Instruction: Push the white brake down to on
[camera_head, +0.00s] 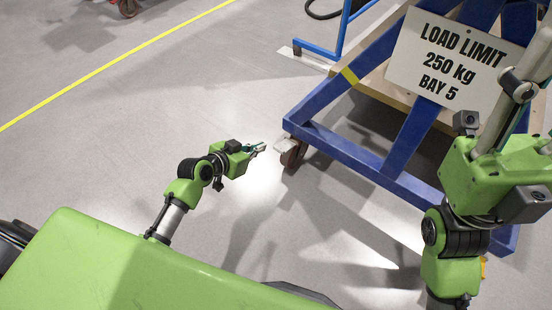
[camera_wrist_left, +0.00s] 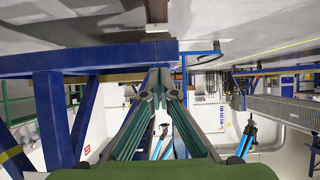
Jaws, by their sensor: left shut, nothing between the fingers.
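The white brake (camera_head: 283,146) is a small pale lever at the caster wheel (camera_head: 292,156), under the near left corner of the blue frame. It also shows small at the top of the left wrist view (camera_wrist_left: 157,28). I cannot tell its exact tilt. My left gripper (camera_head: 261,147) is shut and empty, with its tips just left of the brake and a small gap between them in the head view. Its fingers show in the left wrist view (camera_wrist_left: 160,82). My right gripper (camera_head: 519,88) is partly in view at the right edge, its fingertips unclear.
The blue frame (camera_head: 345,150) stands right of the left gripper and carries a load limit sign (camera_head: 450,62). A blue tubular stand (camera_head: 335,48) is behind it. A yellow line (camera_head: 110,65) crosses the floor. The floor left of the gripper is clear.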

